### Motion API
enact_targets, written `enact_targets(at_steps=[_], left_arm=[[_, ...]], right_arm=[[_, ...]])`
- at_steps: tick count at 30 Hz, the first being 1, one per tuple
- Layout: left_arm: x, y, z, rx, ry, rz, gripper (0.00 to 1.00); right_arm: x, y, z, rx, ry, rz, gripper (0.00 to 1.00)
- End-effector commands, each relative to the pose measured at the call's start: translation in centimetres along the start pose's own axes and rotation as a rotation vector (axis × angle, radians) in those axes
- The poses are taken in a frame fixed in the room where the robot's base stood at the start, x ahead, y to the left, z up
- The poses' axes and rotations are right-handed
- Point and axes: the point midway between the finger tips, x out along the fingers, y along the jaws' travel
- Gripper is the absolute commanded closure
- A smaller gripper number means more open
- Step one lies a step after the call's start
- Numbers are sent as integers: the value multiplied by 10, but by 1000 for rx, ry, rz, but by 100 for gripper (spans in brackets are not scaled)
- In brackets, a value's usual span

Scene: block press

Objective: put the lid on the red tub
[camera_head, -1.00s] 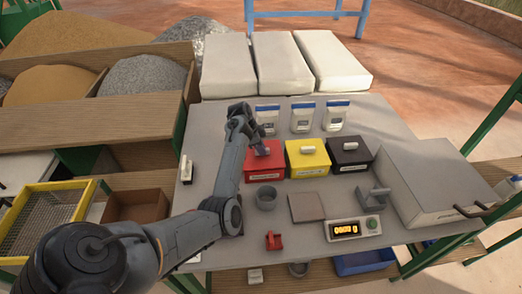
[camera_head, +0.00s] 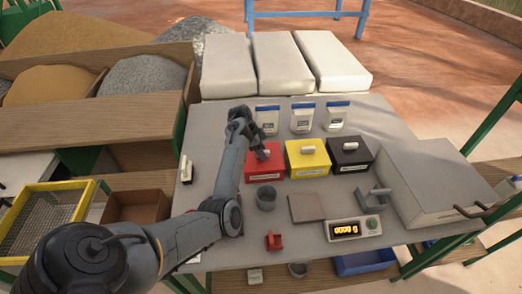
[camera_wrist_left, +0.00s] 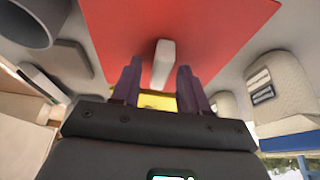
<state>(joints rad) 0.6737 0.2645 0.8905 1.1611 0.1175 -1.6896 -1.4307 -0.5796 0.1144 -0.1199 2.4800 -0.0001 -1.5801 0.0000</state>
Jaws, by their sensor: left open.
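The red tub (camera_head: 265,175) stands on the grey table, left of the yellow and black ones, with a white label on its front. Its red lid (camera_wrist_left: 225,30) sits on top, and no gap shows between them in the head view. In the left wrist view the lid's white handle (camera_wrist_left: 162,58) stands between the two fingers. My left gripper (camera_head: 260,152) is at the lid in the head view and partly hides it. It is open, with room visible between fingers and handle (camera_wrist_left: 159,70). My right gripper is not in view.
A yellow tub (camera_head: 307,165) and a black tub (camera_head: 350,162) stand close to the right. White jars (camera_head: 302,118) stand behind. A grey cup (camera_head: 266,198), a flat grey plate (camera_head: 306,208) and a scale (camera_head: 354,229) are in front.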

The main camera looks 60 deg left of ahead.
Motion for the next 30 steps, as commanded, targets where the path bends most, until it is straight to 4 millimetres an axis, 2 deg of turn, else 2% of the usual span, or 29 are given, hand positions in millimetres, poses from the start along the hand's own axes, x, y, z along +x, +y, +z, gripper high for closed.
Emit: enact_targets(at_steps=[5,21,30], left_arm=[[-14,-1,-1,0,1,-3,56],[-104,-1,-1,0,1,-3,56],[-122,-1,-1,0,1,-2,56]], right_arm=[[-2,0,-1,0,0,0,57],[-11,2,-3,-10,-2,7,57],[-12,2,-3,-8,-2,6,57]])
